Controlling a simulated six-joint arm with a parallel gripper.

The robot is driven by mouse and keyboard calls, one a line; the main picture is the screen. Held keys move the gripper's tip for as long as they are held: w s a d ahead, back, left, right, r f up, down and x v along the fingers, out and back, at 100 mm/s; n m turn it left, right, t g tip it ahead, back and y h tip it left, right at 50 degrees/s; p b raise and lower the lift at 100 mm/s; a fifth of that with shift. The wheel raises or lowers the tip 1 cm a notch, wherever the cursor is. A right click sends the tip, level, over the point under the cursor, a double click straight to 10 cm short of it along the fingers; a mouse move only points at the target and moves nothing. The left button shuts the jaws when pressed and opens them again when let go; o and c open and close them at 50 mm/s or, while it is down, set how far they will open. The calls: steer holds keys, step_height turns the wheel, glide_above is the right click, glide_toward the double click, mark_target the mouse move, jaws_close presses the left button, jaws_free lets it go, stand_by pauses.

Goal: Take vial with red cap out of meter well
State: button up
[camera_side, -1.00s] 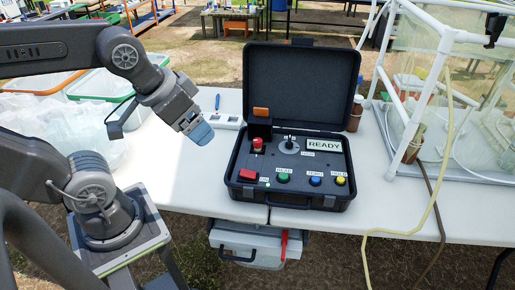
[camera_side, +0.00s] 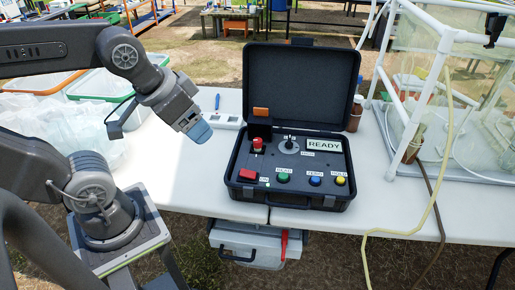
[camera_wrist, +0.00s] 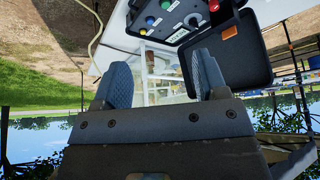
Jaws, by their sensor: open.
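The meter (camera_side: 296,165) is built into an open black case on the white table. The vial's red cap (camera_side: 257,142) shows at the left of the meter panel, upright in the well, and the red cap also shows in the wrist view (camera_wrist: 214,5). The vial's body is hidden inside the well. My gripper (camera_side: 200,133) hangs in the air left of the case, apart from it. In the wrist view the gripper's two blue pads (camera_wrist: 163,82) are spread with nothing between them.
The case lid (camera_side: 302,82) stands open behind the panel. Coloured buttons line its front, and the display reads READY. A clear-walled frame (camera_side: 440,100) stands at the right. Clear plastic bags (camera_side: 60,130) lie at the left. The table between gripper and case is free.

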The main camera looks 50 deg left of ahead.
steer(key=shift+c, duration=0.4)
steer(key=n+g+y, duration=0.3)
steer(key=n, duration=0.6)
glide_above(258, 141)
steer(key=s+d, duration=0.1)
steer(key=s, duration=0.1)
steer(key=f, duration=2.2)
steer(key=shift+w+d, duration=0.15)
steer(key=shift+d, duration=0.05)
steer(key=shift+t, duration=0.3)
steer(key=shift+x, duration=2.85)
